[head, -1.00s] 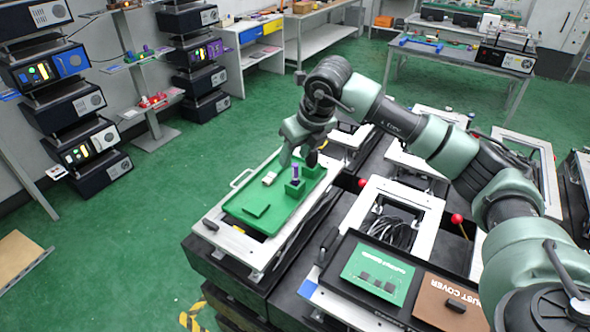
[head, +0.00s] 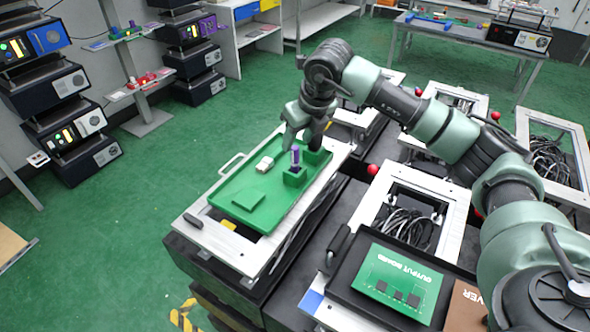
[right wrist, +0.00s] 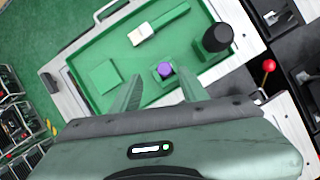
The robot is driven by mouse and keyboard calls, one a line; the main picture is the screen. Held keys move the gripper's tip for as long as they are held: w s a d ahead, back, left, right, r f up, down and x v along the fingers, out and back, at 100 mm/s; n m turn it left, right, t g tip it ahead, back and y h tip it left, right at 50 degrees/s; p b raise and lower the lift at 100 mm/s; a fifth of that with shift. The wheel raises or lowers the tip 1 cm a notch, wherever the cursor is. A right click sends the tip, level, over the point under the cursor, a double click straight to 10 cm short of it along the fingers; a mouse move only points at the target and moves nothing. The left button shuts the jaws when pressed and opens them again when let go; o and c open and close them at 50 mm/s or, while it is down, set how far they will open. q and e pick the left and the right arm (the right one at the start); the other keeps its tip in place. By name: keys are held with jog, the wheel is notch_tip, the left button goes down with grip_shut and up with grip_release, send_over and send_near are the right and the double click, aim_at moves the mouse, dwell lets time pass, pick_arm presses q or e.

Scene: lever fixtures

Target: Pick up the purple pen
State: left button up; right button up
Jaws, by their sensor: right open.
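The purple pen (head: 296,156) stands upright in a small green holder (head: 295,176) on a green tray (head: 222,199). In the right wrist view the pen (right wrist: 165,70) shows end-on, ahead of and between the fingers. My right gripper (head: 298,142) is just above and behind the pen in the head view. It also shows in the right wrist view (right wrist: 160,92), with its two green fingers apart and nothing between them. My left gripper does not show.
A black cylinder (right wrist: 217,38) stands in another green holder beside the pen. A white frame with black cables (head: 408,214) and an output board (head: 397,283) lie to the right.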

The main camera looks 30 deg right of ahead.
aim_at(297, 150)
jog(key=shift+p+x, duration=0.55)
jog(key=shift+x, duration=0.55)
jog(key=x, duration=0.1)
jog(key=p+x, duration=0.1)
jog(key=x, duration=0.1)
jog(key=p+x, duration=0.1)
jog(key=shift+s+d+f, duration=0.15)
jog(key=shift+d+f, duration=0.2)
jog(key=shift+f+p, duration=0.3)
jog(key=shift+f, duration=0.25)
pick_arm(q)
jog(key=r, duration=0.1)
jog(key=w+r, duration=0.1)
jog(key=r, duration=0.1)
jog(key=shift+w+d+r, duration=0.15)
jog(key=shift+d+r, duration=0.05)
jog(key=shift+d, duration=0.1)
pick_arm(e)
grip_shut()
